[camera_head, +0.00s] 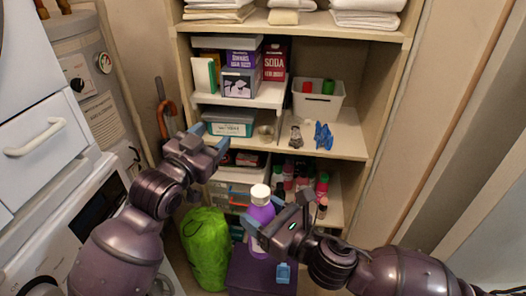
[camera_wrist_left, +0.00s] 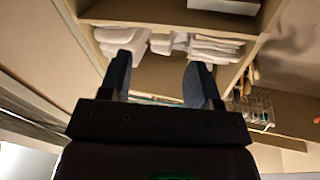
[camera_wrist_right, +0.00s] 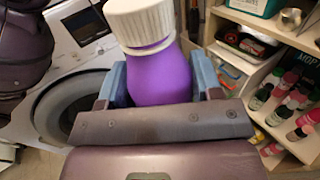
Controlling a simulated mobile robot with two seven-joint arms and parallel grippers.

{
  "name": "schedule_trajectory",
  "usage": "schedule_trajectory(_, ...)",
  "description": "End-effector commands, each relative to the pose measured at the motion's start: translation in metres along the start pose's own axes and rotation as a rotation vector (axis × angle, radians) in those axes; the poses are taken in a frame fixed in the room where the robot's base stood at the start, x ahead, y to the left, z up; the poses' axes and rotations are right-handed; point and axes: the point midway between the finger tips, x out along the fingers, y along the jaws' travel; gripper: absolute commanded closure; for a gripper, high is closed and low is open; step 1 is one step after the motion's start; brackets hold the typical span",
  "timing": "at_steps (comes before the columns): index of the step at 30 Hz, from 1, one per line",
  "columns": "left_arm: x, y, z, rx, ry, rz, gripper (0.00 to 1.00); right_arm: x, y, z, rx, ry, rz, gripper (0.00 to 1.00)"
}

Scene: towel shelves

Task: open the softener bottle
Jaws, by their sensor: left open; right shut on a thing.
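The softener bottle is purple with a white ribbed cap. In the head view the bottle (camera_head: 260,212) stands upright in the lower middle, with its cap (camera_head: 260,193) on top. My right gripper (camera_head: 267,238) is shut on the bottle's body. In the right wrist view the bottle (camera_wrist_right: 162,78) sits between the two blue fingers, with the cap (camera_wrist_right: 140,22) above them. My left gripper (camera_head: 207,138) is open and empty, up and to the left of the bottle, apart from it. Its spread fingers also show in the left wrist view (camera_wrist_left: 158,80).
Open shelves (camera_head: 350,145) behind hold boxes, a white bin (camera_head: 318,100), folded towels and several small bottles. A washing machine (camera_wrist_right: 75,60) stands at the left. A green bag (camera_head: 205,248) and a purple box (camera_head: 250,275) are low in front. Air above the cap looks clear.

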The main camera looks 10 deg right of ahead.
Motion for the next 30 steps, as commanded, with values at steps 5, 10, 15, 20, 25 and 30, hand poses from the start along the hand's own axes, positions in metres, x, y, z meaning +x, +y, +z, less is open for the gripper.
schedule_trajectory(5,0.029,0.021,-0.048,0.097,0.022,0.104,0.43,0.0,0.0,0.001,0.0,-0.001,0.0,1.0)
schedule_trajectory(10,0.049,0.045,-0.086,0.212,0.019,0.209,0.43,0.0,0.0,0.001,0.0,-0.001,0.0,1.0)
schedule_trajectory(15,0.062,0.072,-0.119,0.36,0.002,0.321,0.43,0.0,0.0,0.001,0.0,-0.001,0.0,1.0)
schedule_trajectory(20,0.069,0.098,-0.144,0.53,-0.028,0.436,0.43,0.0,0.0,0.001,0.0,-0.001,0.0,1.0)
schedule_trajectory(25,0.069,0.124,-0.162,0.751,-0.077,0.577,0.43,0.0,0.0,0.001,0.0,-0.001,0.0,1.0)
schedule_trajectory(30,0.06,0.146,-0.166,1.025,-0.15,0.763,0.43,0.0,0.0,0.001,0.0,-0.001,0.0,1.0)
